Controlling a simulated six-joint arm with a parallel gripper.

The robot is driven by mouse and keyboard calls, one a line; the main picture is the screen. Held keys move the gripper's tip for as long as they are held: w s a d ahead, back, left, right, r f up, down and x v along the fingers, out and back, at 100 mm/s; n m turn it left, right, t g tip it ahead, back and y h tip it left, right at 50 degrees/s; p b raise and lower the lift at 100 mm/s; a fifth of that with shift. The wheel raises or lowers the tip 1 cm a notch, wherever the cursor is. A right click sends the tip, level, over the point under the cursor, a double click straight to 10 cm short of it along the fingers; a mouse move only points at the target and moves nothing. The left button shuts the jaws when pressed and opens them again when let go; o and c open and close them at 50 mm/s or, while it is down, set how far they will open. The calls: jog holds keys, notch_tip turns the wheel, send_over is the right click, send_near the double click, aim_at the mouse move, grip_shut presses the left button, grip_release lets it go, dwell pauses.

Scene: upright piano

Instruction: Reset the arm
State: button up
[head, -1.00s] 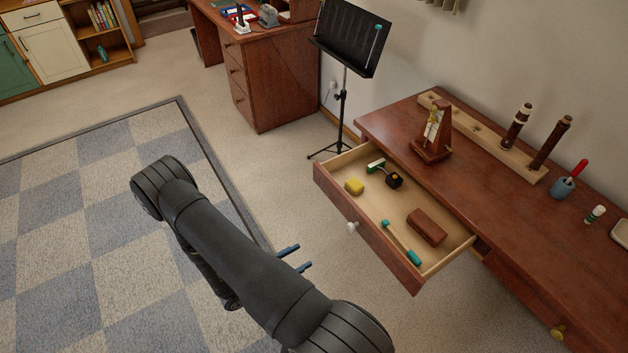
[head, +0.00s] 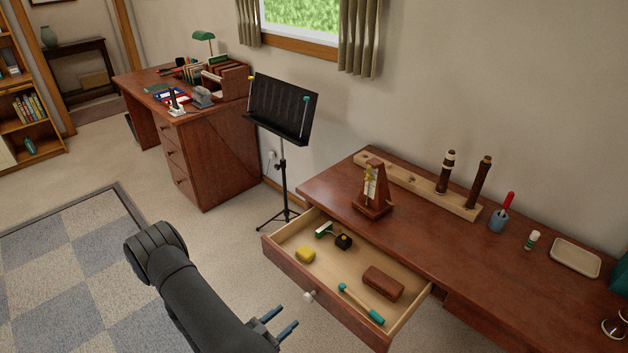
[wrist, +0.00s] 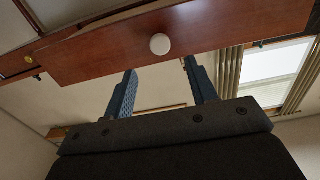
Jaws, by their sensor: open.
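My gripper (head: 279,328) is at the lower middle of the head view, in front of the open drawer (head: 283,266) and apart from it. Its two blue fingers are spread and nothing is between them. My dark arm runs up and left from it. In the wrist view, my gripper (wrist: 160,85) points toward the drawer's underside and front panel (wrist: 225,38), with the round white knob (wrist: 159,44) just beyond the fingertips. The knob also shows in the head view (head: 309,296).
A metronome (head: 374,192) stands on the wooden top. A music stand (head: 281,110) is behind, beside a desk (head: 205,150). The carpet at left is clear.

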aim_at(306, 300)
jog(key=shift+x, duration=3.65)
jog(key=shift+a, duration=0.1)
jog(key=v, duration=1.6)
jog(key=x, duration=1.8)
jog(key=shift+w+d, duration=0.2)
jog(key=shift+d, duration=0.1)
jog(key=v, duration=1.6)
